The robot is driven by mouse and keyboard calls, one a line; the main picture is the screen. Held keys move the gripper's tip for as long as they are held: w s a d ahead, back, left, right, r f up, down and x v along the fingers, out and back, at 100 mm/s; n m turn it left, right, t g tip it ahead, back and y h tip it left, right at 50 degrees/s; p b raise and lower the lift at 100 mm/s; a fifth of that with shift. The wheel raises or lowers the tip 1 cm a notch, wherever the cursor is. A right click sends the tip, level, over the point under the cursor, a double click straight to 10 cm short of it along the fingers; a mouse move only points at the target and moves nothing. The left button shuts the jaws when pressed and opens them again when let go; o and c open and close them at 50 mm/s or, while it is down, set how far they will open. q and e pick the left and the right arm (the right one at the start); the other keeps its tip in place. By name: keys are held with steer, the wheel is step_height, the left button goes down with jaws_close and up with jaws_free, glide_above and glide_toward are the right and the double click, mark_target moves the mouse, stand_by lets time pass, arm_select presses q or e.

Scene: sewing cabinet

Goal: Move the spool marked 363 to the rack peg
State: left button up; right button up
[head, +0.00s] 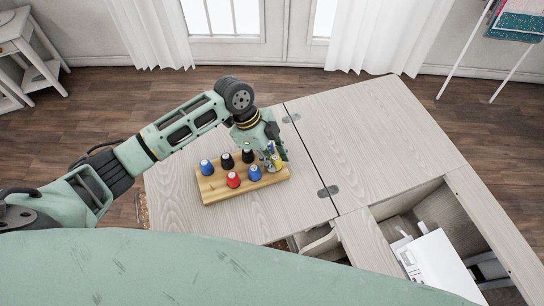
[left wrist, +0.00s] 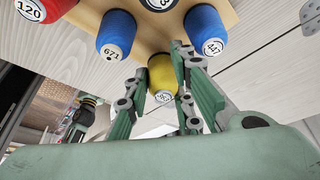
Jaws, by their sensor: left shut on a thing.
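The wooden rack (head: 212,194) lies on the left half of the cabinet top and holds several spools. A yellow spool (left wrist: 161,74) is between the fingers of my left gripper (left wrist: 158,92); its round label is small and tilted, so I cannot read the number surely. In the head view my left gripper (head: 273,157) is over the right end of the rack, shut on this spool. The spool is at the rack's edge in the wrist view; I cannot tell whether it touches a peg. No bare peg shows clearly. My right gripper is not in view.
On the rack are a red spool (head: 233,180), blue spools (head: 206,167) (head: 254,173) and black spools (head: 227,160) (head: 247,156). A blue spool marked 447 (left wrist: 206,31) is close to the held one. The right cabinet leaf (head: 375,135) is clear; a white sewing machine (head: 435,262) sits in the opening.

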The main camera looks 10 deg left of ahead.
arm_select(q)
steer(key=o, duration=0.9)
steer(key=v, duration=1.2)
